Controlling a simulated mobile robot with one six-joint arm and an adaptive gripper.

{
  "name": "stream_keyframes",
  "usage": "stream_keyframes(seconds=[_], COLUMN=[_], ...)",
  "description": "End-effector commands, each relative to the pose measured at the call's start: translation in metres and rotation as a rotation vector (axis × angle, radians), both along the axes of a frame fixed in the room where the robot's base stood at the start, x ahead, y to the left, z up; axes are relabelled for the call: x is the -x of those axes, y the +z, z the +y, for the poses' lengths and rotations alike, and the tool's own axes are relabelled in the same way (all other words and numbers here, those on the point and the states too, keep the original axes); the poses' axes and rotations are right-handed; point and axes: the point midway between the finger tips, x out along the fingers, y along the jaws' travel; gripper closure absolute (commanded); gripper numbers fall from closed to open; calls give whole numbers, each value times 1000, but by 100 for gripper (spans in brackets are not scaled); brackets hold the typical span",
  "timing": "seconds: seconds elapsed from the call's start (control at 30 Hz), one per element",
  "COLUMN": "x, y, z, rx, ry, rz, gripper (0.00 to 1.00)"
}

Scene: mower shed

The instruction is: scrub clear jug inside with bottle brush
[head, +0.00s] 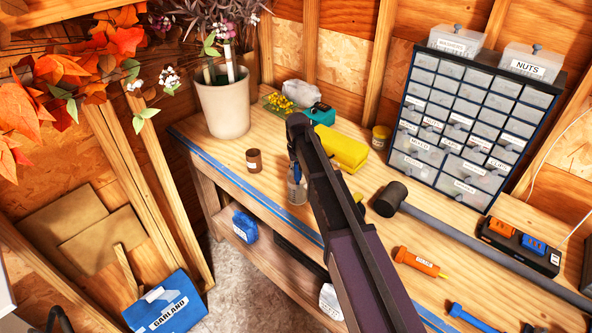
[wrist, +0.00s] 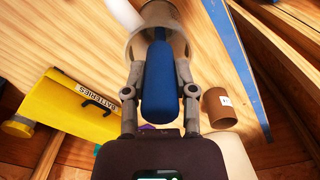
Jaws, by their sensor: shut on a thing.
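My gripper (wrist: 160,80) is shut on the blue handle of the bottle brush (wrist: 158,92), one finger on each side of it. The far end of the handle lies within the outline of a round, see-through rim in the wrist view, which looks like the clear jug (wrist: 133,46). The bristles are hidden, and I cannot tell how deep the brush sits. In the head view the jug (head: 297,192) stands on the bench beside my dark arm, which partly covers it. My gripper's fingers are not clear in that view.
A small brown pot (head: 254,160) stands left of the jug, and a yellow batteries box (head: 345,149) lies to the right. A plant pot (head: 222,105) is behind left. A mallet (head: 390,199) and a drawer cabinet (head: 470,130) are to the right. The bench's blue front edge (head: 262,204) is close.

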Motion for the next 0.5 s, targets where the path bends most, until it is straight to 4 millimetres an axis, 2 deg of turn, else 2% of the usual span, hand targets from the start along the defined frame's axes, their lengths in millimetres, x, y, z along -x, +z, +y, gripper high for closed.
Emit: stream_keyframes(seconds=[0.5], x=[-3], y=[0], z=[-5], rx=[0], ry=[-1], rz=[0], gripper=[100])
